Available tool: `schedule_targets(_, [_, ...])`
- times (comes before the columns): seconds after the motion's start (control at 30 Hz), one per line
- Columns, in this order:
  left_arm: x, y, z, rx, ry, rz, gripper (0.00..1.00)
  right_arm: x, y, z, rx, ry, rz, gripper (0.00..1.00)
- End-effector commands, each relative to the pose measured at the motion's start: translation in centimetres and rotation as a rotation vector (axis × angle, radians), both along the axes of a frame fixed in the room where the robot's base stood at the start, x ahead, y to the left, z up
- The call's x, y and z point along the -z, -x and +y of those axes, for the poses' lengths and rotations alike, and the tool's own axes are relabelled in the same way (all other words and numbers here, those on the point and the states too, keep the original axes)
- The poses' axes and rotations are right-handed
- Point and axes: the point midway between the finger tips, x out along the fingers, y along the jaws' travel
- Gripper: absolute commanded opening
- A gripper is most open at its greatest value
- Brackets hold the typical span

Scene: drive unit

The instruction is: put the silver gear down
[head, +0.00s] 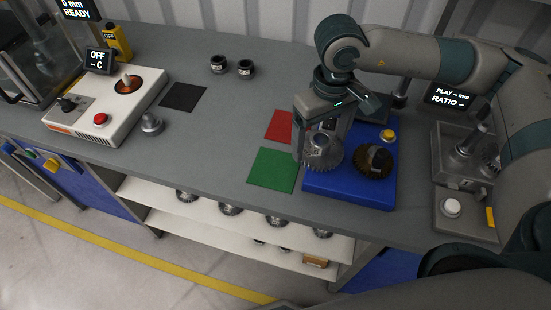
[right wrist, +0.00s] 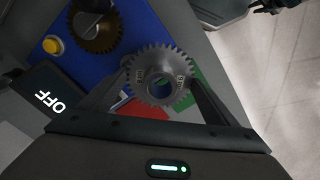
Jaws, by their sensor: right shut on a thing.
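The silver gear (head: 319,152) is held in my right gripper (head: 318,143), which points down near the left edge of the blue base. In the right wrist view the gear (right wrist: 139,82) sits between the two fingers of the gripper (right wrist: 158,90), its bore facing the camera. The gear appears raised above the surface; its exact height is hard to tell. The green mat (head: 272,170) lies just left of it, and the red mat (head: 279,126) is partly hidden behind the gripper. My left gripper does not show.
The blue base (head: 345,188) carries a dark gear (head: 375,161) and a yellow button (head: 388,136). A black mat (head: 183,97), two small dark cylinders (head: 232,66) and a white control box (head: 105,105) stand farther left. Several gears lie on the shelf (head: 170,206) below.

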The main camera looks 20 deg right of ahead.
Motion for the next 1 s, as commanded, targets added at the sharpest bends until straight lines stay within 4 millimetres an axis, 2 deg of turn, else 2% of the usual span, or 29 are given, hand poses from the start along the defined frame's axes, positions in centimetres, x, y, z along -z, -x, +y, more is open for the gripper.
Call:
schedule_targets(0.03, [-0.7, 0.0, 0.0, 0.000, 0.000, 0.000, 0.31, 0.0, -0.3, 0.7, -0.003, -0.001, 0.001, 0.63])
schedule_targets(0.5, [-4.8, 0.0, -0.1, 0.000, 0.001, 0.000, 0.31, 4.7, -4.2, 7.6, -0.001, -0.001, 0.001, 0.63])
schedule_targets(0.7, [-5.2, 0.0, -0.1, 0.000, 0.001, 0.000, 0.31, 5.8, -4.9, 8.7, -0.001, 0.000, 0.000, 0.63])
schedule_targets(1.0, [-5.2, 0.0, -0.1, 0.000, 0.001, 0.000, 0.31, 6.0, -5.0, 8.8, 0.000, 0.000, -0.001, 0.63])
